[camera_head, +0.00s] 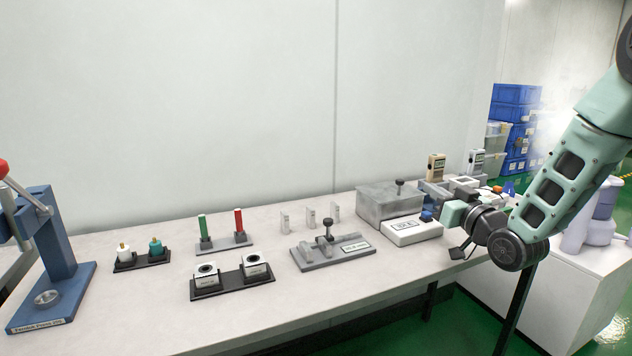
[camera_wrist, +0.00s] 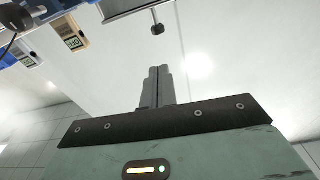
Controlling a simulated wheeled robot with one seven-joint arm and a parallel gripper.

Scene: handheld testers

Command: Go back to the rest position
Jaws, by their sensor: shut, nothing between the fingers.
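My gripper (camera_wrist: 157,88) is shut and empty in the wrist view, with its two fingers together. In the head view my arm comes in from the right, and the gripper end (camera_head: 450,213) is over the right part of the bench (camera_head: 350,284), by a white labelled box (camera_head: 411,232). I cannot tell whether it touches anything there. A beige handheld tester (camera_head: 436,167) and a white tester (camera_head: 476,162) stand upright behind it. Testers also show at the upper left of the wrist view, the beige one (camera_wrist: 70,33) among them.
A grey metal box (camera_head: 389,203) with a knob stands left of my gripper. A clamp fixture (camera_head: 330,252), a black two-block holder (camera_head: 231,283), red and green sticks (camera_head: 239,222) and a blue press (camera_head: 55,260) stand farther left. The bench's front strip is clear.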

